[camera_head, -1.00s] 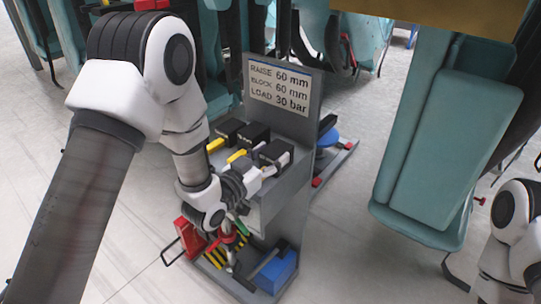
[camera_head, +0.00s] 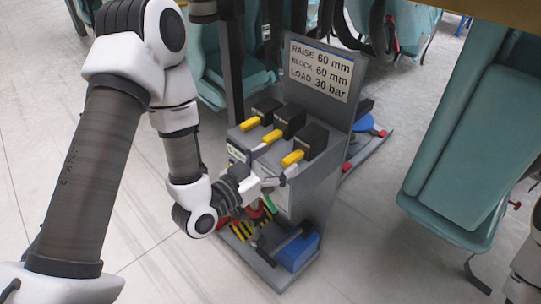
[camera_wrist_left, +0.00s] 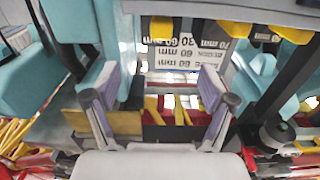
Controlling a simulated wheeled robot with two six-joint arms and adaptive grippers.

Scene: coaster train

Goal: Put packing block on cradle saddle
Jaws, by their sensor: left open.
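Three black blocks with yellow handles stand in a row on top of the grey cart: a left one (camera_head: 265,111), a middle one (camera_head: 290,119) and a right one (camera_head: 314,138). I cannot tell which is the packing block for the cradle saddle. My left gripper (camera_head: 277,183) is at the cart's front, just below the right block's handle. In the left wrist view the gripper (camera_wrist_left: 160,98) is open, with no block between its fingers. Yellow handles (camera_wrist_left: 161,29) show beyond it at the top. I cannot make out the cradle saddle. My right gripper is out of view.
The cart's sign (camera_head: 320,68) reads raise 60 mm, block 60 mm, load 30 bar. A blue box (camera_head: 298,252) and red and striped items fill the lower shelf. Teal seats (camera_head: 470,150) stand at right and behind. Floor is clear at left.

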